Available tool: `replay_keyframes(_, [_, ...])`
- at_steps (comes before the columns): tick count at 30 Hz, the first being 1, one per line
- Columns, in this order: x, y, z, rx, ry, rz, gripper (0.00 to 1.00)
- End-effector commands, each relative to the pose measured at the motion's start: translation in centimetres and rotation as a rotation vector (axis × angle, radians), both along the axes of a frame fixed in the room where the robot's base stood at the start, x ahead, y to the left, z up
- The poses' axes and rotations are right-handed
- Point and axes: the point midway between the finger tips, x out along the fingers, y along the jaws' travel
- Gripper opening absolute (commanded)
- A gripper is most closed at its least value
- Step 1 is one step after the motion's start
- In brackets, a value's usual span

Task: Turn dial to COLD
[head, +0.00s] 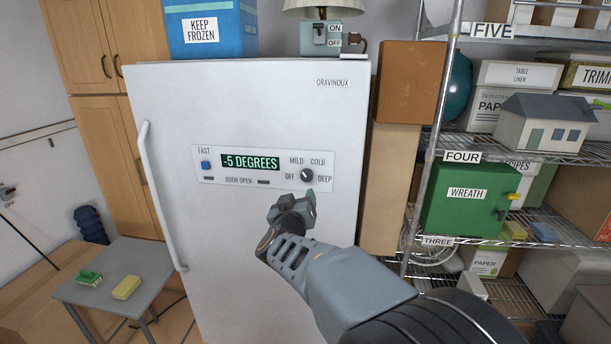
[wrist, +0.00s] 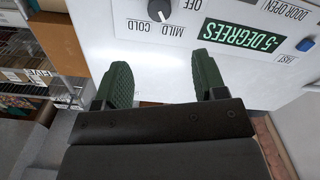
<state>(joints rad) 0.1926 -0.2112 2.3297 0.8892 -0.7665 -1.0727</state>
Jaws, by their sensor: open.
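The dial (head: 306,175) is a small dark round knob on the control panel of a white freezer (head: 240,250). MILD, COLD, OFF and DEEP are printed around it. In the wrist view the dial (wrist: 158,10) is at the top edge, partly cut off, and its white mark appears to point toward MILD. The green display (head: 250,162) reads -5 DEGREES. My gripper (head: 292,210) is in front of the freezer, just below the dial. In the wrist view my gripper (wrist: 163,78) has its two green-padded fingers apart, with nothing between them, away from the dial.
A blue KEEP FROZEN box (head: 210,35) and an ON/OFF switch unit (head: 320,37) are on top of the freezer. Cardboard boxes (head: 398,180) and a loaded wire shelf are on the right.

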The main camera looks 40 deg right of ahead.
Motion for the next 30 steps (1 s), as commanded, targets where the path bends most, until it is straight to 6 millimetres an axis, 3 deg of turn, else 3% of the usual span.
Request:
replay_keyframes(18, [7.6, -7.5, 0.1, -0.002, 0.001, -0.005, 0.65])
replay_keyframes(30, [9.3, -9.0, 0.0, -0.001, -0.001, -0.003, 0.65])
